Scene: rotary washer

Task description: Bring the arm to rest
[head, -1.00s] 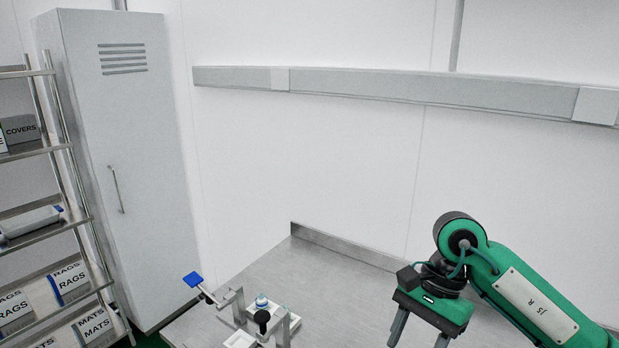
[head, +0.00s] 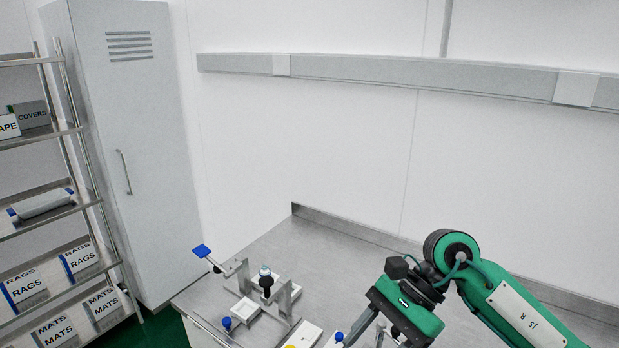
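My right arm comes in from the right with green links. My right gripper (head: 370,336) hangs over the front part of the steel worktop (head: 330,258), right of the washer fixture. Its grey fingers look apart, with nothing seen between them; the tips are near or past the lower picture edge. The metal fixture (head: 243,280) stands on the worktop, with a blue paddle lever (head: 202,251) at its left and a black knob (head: 266,282) in its middle. My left gripper is not in view.
A tall grey locker (head: 125,150) stands at the left, beside a shelf rack (head: 85,205) with labelled boxes. White items (head: 303,335) and a blue knob (head: 226,323) lie near the front. The worktop behind the gripper is bare up to its back edge.

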